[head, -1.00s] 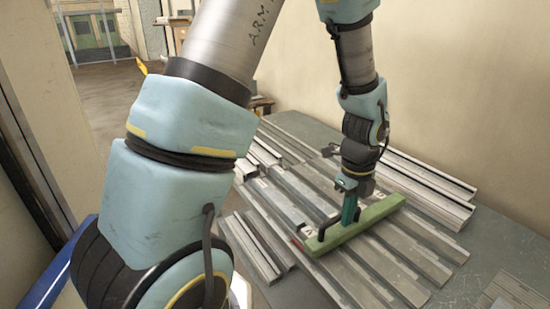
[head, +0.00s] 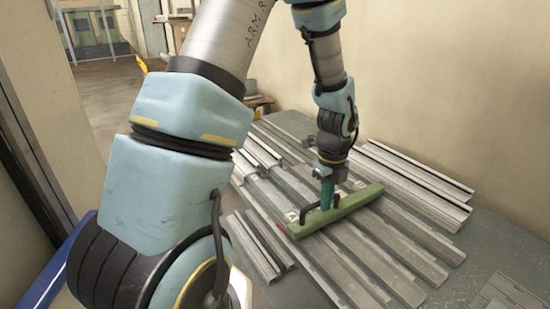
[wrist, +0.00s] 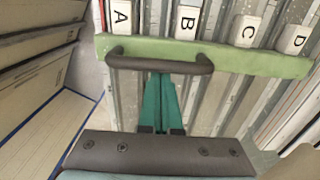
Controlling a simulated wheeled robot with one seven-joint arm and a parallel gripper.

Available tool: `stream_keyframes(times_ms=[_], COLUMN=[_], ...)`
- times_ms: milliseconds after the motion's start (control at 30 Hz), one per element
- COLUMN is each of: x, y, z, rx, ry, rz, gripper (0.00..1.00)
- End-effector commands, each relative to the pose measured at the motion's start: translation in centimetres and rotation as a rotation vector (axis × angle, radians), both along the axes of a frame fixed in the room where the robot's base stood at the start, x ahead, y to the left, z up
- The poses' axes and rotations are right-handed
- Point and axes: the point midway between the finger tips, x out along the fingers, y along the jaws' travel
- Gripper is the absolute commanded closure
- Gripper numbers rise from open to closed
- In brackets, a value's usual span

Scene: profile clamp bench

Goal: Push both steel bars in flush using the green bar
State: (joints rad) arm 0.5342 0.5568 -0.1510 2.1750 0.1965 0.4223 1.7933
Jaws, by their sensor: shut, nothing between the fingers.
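The green bar (head: 350,207) lies across several parallel steel bars (head: 375,262) on the bench. It also spans the wrist view (wrist: 225,60), with a dark handle (wrist: 160,63) along its near side. My gripper (head: 326,200) is shut, its teal fingers upright at the handle; in the wrist view the fingers (wrist: 162,78) meet the handle, with their tips partly hidden. White blocks marked A (wrist: 121,14), B (wrist: 187,21), C (wrist: 248,31) and D (wrist: 293,38) show just beyond the green bar. Which two steel bars stick out, I cannot tell.
More steel profiles (head: 420,185) lie stacked at the right by the wall, and short ones (head: 250,250) lie at the left front. The grey bench top (head: 495,240) is bare at the right. A flat panel (head: 505,293) is at the bottom right.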

Motion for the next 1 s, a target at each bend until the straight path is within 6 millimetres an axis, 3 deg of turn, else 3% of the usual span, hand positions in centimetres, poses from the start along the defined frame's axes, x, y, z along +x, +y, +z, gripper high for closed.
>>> stream_keyframes(times_ms=[1000], x=[6.5], y=[3.6], z=[0.1], rx=[-0.001], ry=[-0.003], rz=[0.004], gripper=[1.0])
